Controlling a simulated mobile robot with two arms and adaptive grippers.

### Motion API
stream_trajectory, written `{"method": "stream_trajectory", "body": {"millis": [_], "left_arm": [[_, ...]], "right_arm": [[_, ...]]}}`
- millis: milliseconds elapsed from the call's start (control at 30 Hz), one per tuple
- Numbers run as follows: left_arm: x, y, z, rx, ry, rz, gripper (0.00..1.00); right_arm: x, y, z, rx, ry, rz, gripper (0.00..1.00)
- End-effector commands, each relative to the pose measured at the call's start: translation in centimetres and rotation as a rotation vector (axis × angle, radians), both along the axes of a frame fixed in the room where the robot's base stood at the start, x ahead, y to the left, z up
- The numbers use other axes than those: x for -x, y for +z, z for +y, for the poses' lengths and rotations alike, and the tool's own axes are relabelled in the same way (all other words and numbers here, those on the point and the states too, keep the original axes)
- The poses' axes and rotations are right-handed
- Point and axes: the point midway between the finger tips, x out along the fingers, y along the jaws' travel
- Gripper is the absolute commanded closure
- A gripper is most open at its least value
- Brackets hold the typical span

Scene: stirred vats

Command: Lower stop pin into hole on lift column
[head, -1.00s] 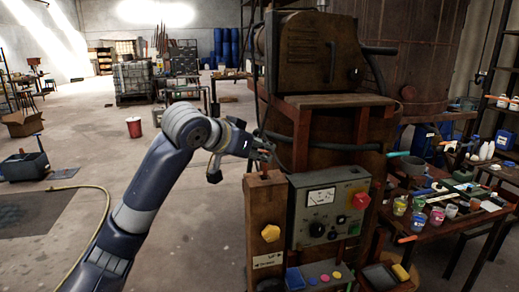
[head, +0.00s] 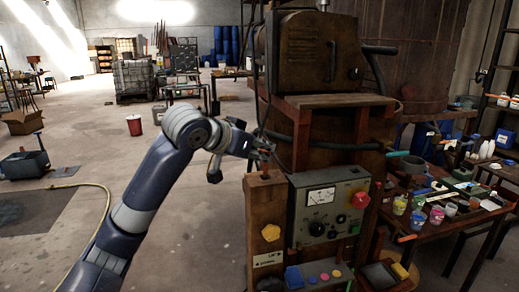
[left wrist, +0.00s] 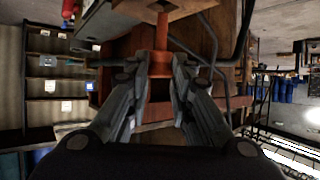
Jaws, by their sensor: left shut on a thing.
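The lift column (head: 266,205) is a brown upright post with a yellow knob (head: 271,232) on its front. My left gripper (head: 263,163) is just above the column's top and shut on the red stop pin (left wrist: 161,38). In the left wrist view, the fingers (left wrist: 160,85) close around the pin's thicker end. Its thinner shank points away to the brown column top (left wrist: 150,6) at the upper edge. The shank's tip is at or very near that surface; I cannot tell whether it is inside the hole. The hole is hidden. My right gripper is not in view.
A cluttered bench (head: 470,222) is at right. Open floor lies left.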

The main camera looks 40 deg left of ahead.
Motion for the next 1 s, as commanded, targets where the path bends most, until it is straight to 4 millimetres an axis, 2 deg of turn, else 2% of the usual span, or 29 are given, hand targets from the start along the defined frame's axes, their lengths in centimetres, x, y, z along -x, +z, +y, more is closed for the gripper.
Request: {"method": "stream_trajectory", "body": {"millis": [467, 1000], "left_arm": [[0.0, -0.1, 0.0, 0.000, 0.000, 0.000, 0.95], [0.0, -1.2, 0.0, 0.000, 0.000, 0.000, 0.95]], "right_arm": [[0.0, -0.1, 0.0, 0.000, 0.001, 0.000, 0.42], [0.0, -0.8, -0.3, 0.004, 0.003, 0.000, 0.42]]}}
